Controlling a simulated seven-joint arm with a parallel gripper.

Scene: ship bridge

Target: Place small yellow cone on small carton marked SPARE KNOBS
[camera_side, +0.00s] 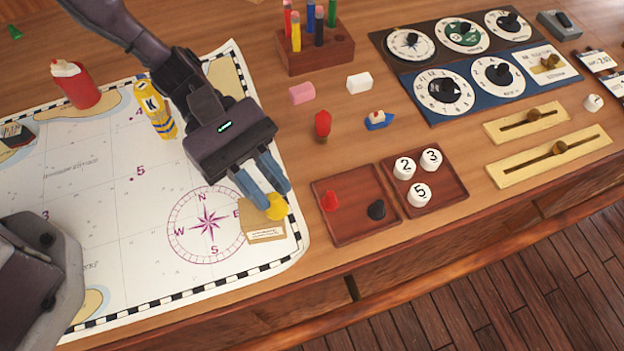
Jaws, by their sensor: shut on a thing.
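The small yellow cone (276,207) is between the fingertips of my gripper (265,197), which is shut on it. The cone is right at the top of a small tan carton (265,234), over its upper right part. I cannot tell whether the cone touches the carton. The carton sits on the chart near its lower right corner, beside the compass rose. The writing on its label is too small to read.
A tray (347,232) with a red and a black piece lies right of the carton, beside a tray (446,200) of numbered white knobs. The chart (125,235) is clear left of the carton.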

